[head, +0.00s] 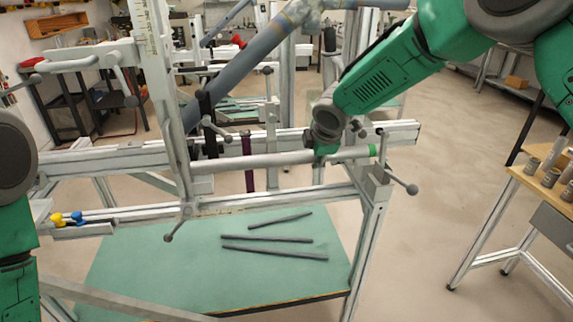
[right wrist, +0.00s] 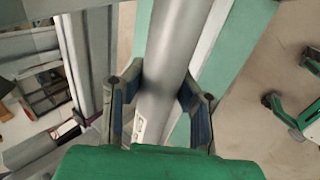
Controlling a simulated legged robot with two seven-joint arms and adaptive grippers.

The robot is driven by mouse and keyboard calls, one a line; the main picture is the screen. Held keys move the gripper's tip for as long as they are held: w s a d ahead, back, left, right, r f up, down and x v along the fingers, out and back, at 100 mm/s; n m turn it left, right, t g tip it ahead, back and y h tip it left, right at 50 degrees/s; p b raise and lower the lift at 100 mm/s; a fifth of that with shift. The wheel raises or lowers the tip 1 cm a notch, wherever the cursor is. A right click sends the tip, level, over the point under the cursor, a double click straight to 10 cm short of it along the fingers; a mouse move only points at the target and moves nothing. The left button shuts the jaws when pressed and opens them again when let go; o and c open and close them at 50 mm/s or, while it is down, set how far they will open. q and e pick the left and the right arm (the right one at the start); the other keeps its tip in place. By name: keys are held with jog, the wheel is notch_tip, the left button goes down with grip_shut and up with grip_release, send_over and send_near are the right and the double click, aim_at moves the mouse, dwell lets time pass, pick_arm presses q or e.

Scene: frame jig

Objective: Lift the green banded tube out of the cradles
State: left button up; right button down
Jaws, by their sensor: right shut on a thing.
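My left gripper is out of view.
A slanted upright (head: 165,90) crosses the tube's left part. A thick grey-blue tube (head: 235,72) slants behind. Clamp handles (head: 412,189) stick out by the right cradle. Dark rods (head: 275,252) lie on the green lower shelf (head: 150,270). A wooden-topped bench (head: 545,185) stands at right.

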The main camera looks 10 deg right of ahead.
jog(key=shift+s+b, duration=0.45)
jog(key=shift+s, duration=1.4)
jog(key=shift+a, duration=0.15)
jog(key=a+p, duration=0.1)
jog(key=a, duration=0.6)
jog(key=shift+a, duration=0.3)
jog(key=s+b, duration=0.1)
jog(key=s, duration=0.7)
jog(key=shift+s, duration=0.15)
jog(key=shift+a+r, duration=0.1)
jog(key=shift+a, duration=0.05)
dwell(0.3)
